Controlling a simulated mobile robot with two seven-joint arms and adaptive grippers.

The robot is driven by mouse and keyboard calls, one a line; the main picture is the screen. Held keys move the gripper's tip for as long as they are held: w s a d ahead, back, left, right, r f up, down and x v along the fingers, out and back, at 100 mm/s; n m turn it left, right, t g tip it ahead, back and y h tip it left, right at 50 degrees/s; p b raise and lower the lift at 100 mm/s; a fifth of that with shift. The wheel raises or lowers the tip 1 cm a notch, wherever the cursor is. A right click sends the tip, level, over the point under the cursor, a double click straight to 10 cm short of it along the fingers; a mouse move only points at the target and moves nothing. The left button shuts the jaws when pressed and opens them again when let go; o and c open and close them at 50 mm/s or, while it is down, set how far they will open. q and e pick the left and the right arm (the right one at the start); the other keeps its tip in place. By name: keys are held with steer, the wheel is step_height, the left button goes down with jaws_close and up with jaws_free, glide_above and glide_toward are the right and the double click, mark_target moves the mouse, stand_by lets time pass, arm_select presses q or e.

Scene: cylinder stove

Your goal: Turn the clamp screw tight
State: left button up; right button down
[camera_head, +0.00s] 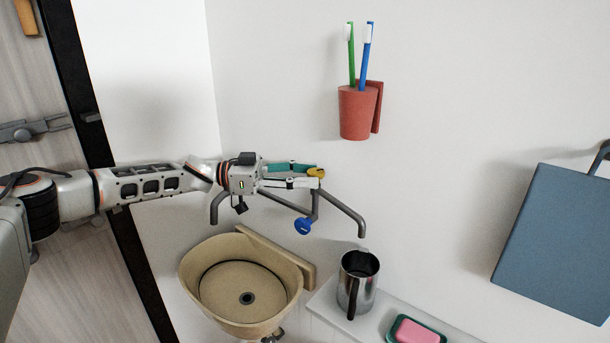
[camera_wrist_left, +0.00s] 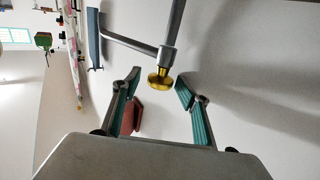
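No clamp screw can be made out for certain. A grey wall tap (camera_head: 348,210) carries a yellow knob (camera_head: 316,173) at the top and a blue knob (camera_head: 303,226) below. My left gripper (camera_head: 318,176) reaches in from the left, its fingertips near the yellow knob. In the left wrist view, the gripper (camera_wrist_left: 159,77) is open and the yellow knob (camera_wrist_left: 160,79) appears between its fingertips, not visibly gripped. Whether a finger touches it cannot be told. My right gripper is not in view.
A tan basin (camera_head: 190,268) sits below the tap. A metal jug (camera_head: 359,278) and a pink soap (camera_head: 415,333) stand on a white ledge (camera_head: 325,300). A red cup (camera_head: 357,112) with toothbrushes hangs above. A blue panel (camera_head: 560,240) hangs at the right.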

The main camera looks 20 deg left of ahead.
arm_select(q)
steer(key=v, duration=0.8)
stand_by(0.4)
steer(key=shift+c, duration=0.2)
